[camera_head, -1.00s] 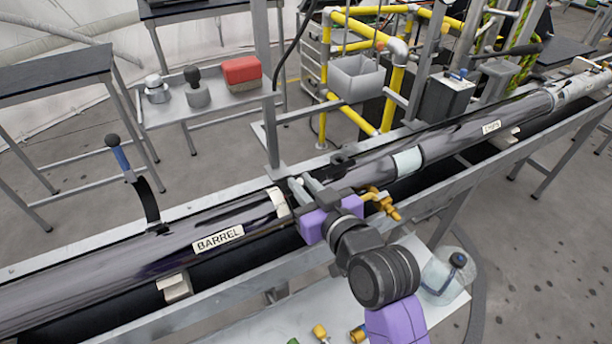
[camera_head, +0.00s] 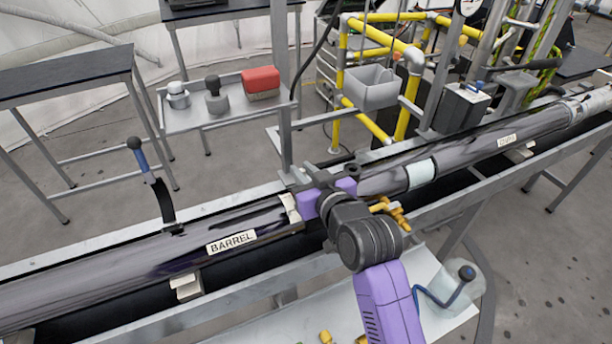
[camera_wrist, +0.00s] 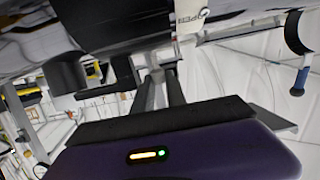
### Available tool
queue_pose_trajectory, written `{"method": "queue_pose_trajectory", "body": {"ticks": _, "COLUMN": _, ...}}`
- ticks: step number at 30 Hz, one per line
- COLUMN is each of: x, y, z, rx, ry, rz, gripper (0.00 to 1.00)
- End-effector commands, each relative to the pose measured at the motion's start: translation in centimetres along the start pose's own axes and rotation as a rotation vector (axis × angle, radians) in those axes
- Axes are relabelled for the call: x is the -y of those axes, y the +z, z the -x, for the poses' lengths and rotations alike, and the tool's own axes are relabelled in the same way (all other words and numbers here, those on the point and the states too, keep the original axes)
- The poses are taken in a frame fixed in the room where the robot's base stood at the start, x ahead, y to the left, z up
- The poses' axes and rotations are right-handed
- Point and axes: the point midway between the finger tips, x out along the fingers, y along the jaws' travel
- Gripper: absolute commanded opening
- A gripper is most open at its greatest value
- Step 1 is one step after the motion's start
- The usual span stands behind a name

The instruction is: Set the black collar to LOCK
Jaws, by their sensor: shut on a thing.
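The black collar (camera_wrist: 110,25) fills the upper part of the wrist view as a dark curved surface. A white tag reading OPEN (camera_wrist: 192,17) is beside it. In the head view my purple gripper (camera_head: 303,184) is at the gap in the long dark tube, just right of the BARREL section (camera_head: 130,255), and hides most of the collar. In the wrist view the two grey fingers (camera_wrist: 160,88) reach up close together under the collar. They are shut on a part of the collar; the exact contact is hard to see. The LOCK mark is not visible.
A blue-handled lever (camera_head: 148,172) stands up from the left of the tube. A grey upright post (camera_head: 281,90) rises behind my gripper. Brass fittings (camera_head: 392,213) lie close to the right of my wrist. A clear jug (camera_head: 462,290) stands on the lower shelf.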

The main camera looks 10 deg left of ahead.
Motion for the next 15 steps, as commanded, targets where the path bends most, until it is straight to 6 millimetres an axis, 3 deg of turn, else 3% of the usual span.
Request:
{"method": "queue_pose_trajectory", "body": {"ticks": 1, "x": -0.04, "y": -0.83, "z": -0.02, "rx": -0.017, "ry": 0.001, "rz": 0.002, "gripper": 0.00}}
{"method": "queue_pose_trajectory", "body": {"ticks": 14, "x": -0.04, "y": -1.02, "z": -0.10, "rx": -0.019, "ry": 0.001, "rz": 0.003, "gripper": 0.00}}
{"method": "queue_pose_trajectory", "body": {"ticks": 15, "x": -0.04, "y": -1.03, "z": -0.10, "rx": -0.019, "ry": 0.001, "rz": 0.003, "gripper": 0.21}}
